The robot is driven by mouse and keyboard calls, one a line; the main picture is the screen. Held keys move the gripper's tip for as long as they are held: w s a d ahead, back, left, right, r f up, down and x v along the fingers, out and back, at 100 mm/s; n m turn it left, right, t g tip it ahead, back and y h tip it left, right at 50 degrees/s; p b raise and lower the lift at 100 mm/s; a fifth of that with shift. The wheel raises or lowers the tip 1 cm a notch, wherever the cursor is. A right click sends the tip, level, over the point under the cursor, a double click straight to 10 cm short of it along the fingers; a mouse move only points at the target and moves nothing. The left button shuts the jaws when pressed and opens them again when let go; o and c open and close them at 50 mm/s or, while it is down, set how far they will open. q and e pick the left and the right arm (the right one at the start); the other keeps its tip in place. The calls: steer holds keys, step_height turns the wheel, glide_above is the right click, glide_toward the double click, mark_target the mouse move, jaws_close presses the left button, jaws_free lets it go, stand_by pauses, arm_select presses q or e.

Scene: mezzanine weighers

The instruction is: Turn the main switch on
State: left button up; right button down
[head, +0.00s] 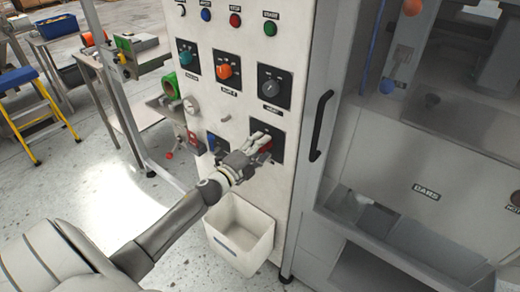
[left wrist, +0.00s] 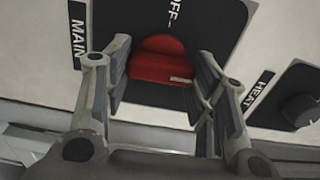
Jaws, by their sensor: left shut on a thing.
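The main switch is a red rotary knob (left wrist: 160,60) on a black plate marked "OFF", with a "MAIN" label (left wrist: 78,35) beside it in the left wrist view. A short pale mark shows on the knob's edge. In the head view the red knob (head: 265,148) sits low on the white cabinet panel, partly hidden by the fingers. My left gripper (head: 259,143) is shut on this knob, and in the left wrist view its two fingers (left wrist: 160,76) stand on either side of it. My right gripper is not in view.
A dark knob (head: 270,87) sits above the switch, with teal and orange knobs (head: 226,71) to the left. A black door handle (head: 321,125) is close on the right. A white bin (head: 240,232) hangs below. A yellow step ladder (head: 38,115) stands far left.

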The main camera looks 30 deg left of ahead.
arm_select(q)
steer(key=shift+f+m, duration=0.1)
steer(key=shift+m, duration=0.2)
steer(key=o, duration=1)
steer(key=shift+s, duration=0.1)
steer(key=s, duration=0.8)
steer(key=s+a, duration=0.1)
steer(key=s, duration=0.3)
steer(key=shift+w, duration=0.1)
